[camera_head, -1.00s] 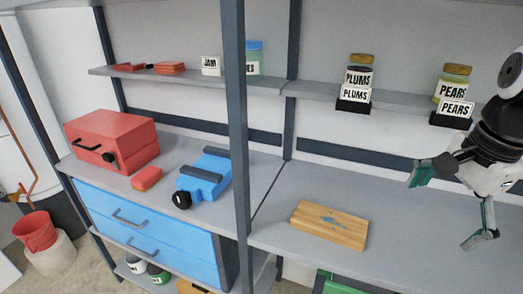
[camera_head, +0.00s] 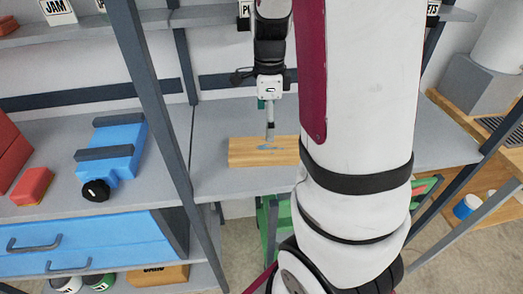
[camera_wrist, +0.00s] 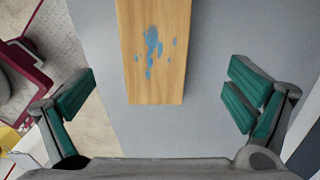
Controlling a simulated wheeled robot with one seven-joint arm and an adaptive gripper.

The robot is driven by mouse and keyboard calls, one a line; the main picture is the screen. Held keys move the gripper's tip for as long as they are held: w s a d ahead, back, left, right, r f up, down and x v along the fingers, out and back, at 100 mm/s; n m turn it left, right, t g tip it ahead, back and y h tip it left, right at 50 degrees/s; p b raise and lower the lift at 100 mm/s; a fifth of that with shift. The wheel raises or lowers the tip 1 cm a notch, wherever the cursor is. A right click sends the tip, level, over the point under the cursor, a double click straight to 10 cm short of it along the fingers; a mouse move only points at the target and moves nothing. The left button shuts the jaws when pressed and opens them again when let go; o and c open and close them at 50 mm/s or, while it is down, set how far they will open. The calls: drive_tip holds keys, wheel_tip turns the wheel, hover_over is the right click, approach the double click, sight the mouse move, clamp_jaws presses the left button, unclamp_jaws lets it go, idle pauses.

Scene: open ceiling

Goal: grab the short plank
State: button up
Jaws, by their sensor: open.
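The short plank (camera_head: 250,152) is a light wooden block with blue paint marks, lying flat on the grey shelf right of the upright post. My arm hides its right end in the head view. My gripper (camera_head: 269,138) hangs just above or behind the plank in the head view; the exact gap is hard to tell. In the wrist view the plank (camera_wrist: 154,55) runs from the top edge to mid-picture, between the lines of the two fingers. My open gripper (camera_wrist: 160,112) has its green-padded fingers wide apart, with nothing between the pads.
A grey post (camera_head: 157,110) stands left of the plank. A blue vise-like tool (camera_head: 112,152) and a red block (camera_head: 32,186) lie on the left worktop above blue drawers (camera_head: 90,245). An upper shelf (camera_head: 200,15) holds labelled jars. Bare grey shelf (camera_head: 215,115) surrounds the plank.

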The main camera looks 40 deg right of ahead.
sight(266, 147)
wheel_tip(266, 147, down, 2)
drive_tip(key=shift+f, duration=0.2)
drive_tip(key=f, duration=0.2)
drive_tip(key=a+f+b, duration=0.1)
drive_tip(key=f, duration=0.1)
drive_tip(key=shift+s, duration=0.2)
drive_tip(key=shift+f, duration=0.6)
drive_tip(key=c, duration=1.4)
